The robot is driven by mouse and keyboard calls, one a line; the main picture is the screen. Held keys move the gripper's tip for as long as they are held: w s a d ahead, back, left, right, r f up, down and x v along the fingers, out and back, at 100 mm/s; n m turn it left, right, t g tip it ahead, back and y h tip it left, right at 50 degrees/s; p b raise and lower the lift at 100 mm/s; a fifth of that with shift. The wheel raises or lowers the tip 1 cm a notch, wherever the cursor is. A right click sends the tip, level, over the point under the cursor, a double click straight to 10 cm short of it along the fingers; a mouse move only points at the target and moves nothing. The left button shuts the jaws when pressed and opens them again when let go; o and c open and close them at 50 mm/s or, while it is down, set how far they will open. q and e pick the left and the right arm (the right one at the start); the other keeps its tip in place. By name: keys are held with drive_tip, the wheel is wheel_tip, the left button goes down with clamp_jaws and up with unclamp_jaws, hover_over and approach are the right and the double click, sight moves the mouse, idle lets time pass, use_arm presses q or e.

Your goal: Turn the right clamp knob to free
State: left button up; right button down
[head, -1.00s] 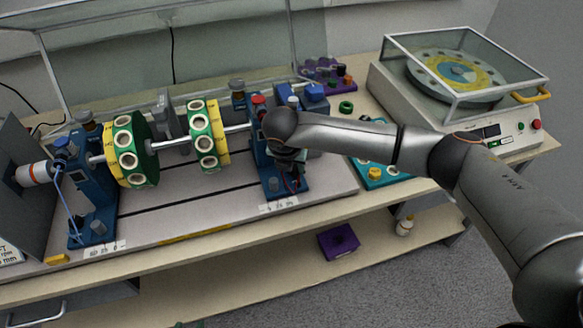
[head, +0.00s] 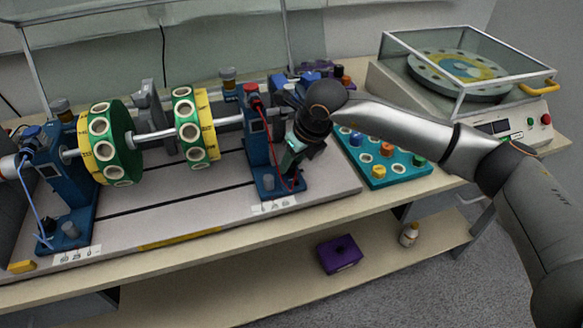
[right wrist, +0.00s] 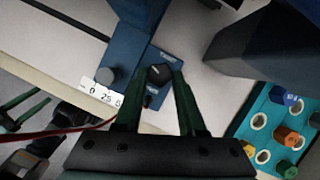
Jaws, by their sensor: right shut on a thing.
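The right clamp knob (right wrist: 160,74) is a dark, faceted knob with a pale mark on top. It sits on the blue foot of the right bearing stand (head: 258,130), between small labels. My right gripper (right wrist: 160,80) has its two green fingers on either side of the knob, shut on it. In the head view my right gripper (head: 290,165) points down at the right side of the stand's foot and hides the knob.
A grey bolt (right wrist: 104,75) stands on the same foot. A teal peg tray (head: 385,180) lies close to the right. A rotor shaft with green-yellow discs (head: 112,145) runs left. A glass-covered turntable machine (head: 465,85) stands at back right.

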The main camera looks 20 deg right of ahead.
drive_tip(key=shift+f+n, duration=0.15)
drive_tip(key=shift+n, duration=0.35)
drive_tip(key=n+y+b, duration=0.1)
drive_tip(key=n, duration=0.1)
drive_tip(key=shift+w+d+n+g, duration=0.1)
drive_tip(key=shift+d+n+g, duration=0.05)
drive_tip(key=shift+n+g, duration=0.25)
drive_tip(key=n+y+b, duration=0.1)
drive_tip(key=n, duration=0.1)
drive_tip(key=shift+w+n+g, duration=0.1)
drive_tip(key=shift+n+g, duration=0.3)
drive_tip(key=shift+w+d+n+g, duration=0.1)
drive_tip(key=shift+n+g, duration=0.4)
drive_tip(key=shift+n, duration=0.7)
drive_tip(key=shift+w+n+g+y+b, duration=0.1)
drive_tip(key=shift+n+g+y+b, duration=0.3)
drive_tip(key=shift+n, duration=0.7)
use_arm(q)
drive_tip(key=shift+w+d+f, duration=0.25)
drive_tip(key=shift+d+f, duration=0.45)
drive_tip(key=shift+f, duration=0.2)
use_arm(e)
drive_tip(key=shift+n, duration=0.3)
use_arm(q)
drive_tip(key=shift+s+f, duration=0.1)
drive_tip(key=shift+s, duration=0.05)
drive_tip(key=shift+a, duration=0.1)
